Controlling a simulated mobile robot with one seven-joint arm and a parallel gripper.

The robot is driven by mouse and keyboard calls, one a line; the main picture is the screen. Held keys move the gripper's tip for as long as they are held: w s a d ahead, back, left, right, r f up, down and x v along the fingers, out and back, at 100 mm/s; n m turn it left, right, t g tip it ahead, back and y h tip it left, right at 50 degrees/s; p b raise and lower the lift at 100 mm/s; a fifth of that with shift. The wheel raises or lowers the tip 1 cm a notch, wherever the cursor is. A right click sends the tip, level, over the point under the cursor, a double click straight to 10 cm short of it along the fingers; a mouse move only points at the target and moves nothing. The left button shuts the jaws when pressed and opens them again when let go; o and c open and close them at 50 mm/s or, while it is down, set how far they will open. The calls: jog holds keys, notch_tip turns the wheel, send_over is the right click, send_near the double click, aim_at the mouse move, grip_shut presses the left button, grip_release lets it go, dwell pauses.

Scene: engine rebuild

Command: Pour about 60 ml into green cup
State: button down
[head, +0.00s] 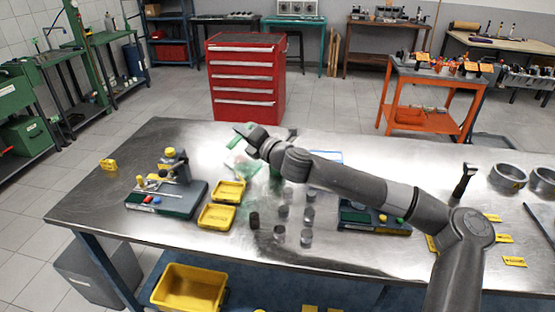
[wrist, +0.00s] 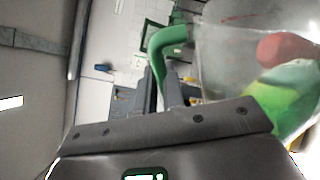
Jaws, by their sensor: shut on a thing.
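My gripper (wrist: 163,88) is shut on the green handle (wrist: 170,38) of a clear jug (wrist: 215,60). The jug fills the right of the wrist view and seems tilted. A green shape and a reddish shape show in or through its clear wall; I cannot tell which. In the head view my gripper (head: 246,136) is above the far middle of the steel table, with the clear jug (head: 240,163) faint beneath it. A blurred green patch (head: 275,174) shows below my arm; I cannot tell if it is the green cup. The liquid level is not readable.
Two yellow trays (head: 216,216) lie left of several small grey cylinders (head: 279,235) on the steel table (head: 150,245). A green-based fixture (head: 165,200) stands further left. A second dark base (head: 375,222) lies under my arm. A red tool cabinet (head: 245,80) stands behind.

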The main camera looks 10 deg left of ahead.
jog(key=shift+w+d+r, duration=0.15)
jog(key=shift+w+r, duration=0.05)
jog(key=shift+r, duration=0.1)
jog(key=shift+w+d+r+m+p, duration=0.3)
jog(key=shift+w+m+p, duration=0.1)
jog(key=shift+m, duration=0.1)
jog(key=shift+r, duration=0.1)
jog(key=shift+w+d+r+m, duration=0.45)
jog(key=shift+w+d+m, duration=0.1)
jog(key=shift+w+m, duration=0.2)
jog(key=shift+a, duration=0.1)
jog(key=shift+r+p, duration=0.1)
jog(key=shift+p, duration=0.35)
jog(key=shift+w+d+r+m+p, duration=0.15)
jog(key=shift+w+d+m+p, duration=0.15)
jog(key=shift+w+m, duration=0.15)
dwell(1.4)
